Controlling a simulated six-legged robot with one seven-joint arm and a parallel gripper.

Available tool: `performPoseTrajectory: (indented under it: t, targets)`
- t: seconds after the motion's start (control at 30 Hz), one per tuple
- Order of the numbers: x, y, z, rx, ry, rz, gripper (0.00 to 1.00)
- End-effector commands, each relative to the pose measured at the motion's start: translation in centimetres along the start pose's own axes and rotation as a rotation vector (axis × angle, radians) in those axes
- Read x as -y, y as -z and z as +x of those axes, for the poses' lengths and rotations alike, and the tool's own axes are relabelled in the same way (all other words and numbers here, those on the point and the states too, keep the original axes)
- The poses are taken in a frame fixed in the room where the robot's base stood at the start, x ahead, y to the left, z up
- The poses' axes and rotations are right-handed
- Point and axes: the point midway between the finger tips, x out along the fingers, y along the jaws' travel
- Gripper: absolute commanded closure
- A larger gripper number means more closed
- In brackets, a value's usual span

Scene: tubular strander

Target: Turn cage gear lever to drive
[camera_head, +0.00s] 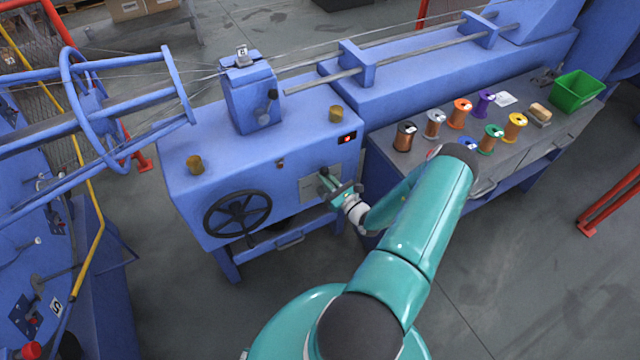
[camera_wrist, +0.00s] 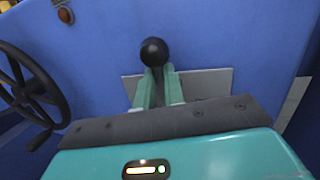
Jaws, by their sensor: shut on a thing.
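The cage gear lever shows as a black ball knob (camera_wrist: 153,52) in the wrist view, in front of a grey plate (camera_wrist: 205,84) on the blue machine front. My gripper (camera_wrist: 157,80) has its two green fingers shut on the lever just below the knob. The lever's shaft is hidden between the fingers. In the head view my gripper (camera_head: 328,182) is at the grey plate (camera_head: 312,188) on the machine's front, and the lever there is too small to make out.
A black handwheel (camera_head: 237,214) is left of the plate; it also shows in the wrist view (camera_wrist: 28,85). A red-lit switch (camera_head: 347,138) sits above right. A bench (camera_head: 400,165) at right carries several wire spools and a green bin (camera_head: 577,91). Grey floor is free in front.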

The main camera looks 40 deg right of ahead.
Motion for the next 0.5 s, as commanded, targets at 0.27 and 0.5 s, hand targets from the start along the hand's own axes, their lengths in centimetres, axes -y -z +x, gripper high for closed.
performPoseTrajectory:
  t: [0.27,0.5]
  targets:
    - [2.9,0.5,-0.8,0.052,0.037,0.254,1.00]
    - [4.9,1.2,-1.3,0.091,0.065,0.449,1.00]
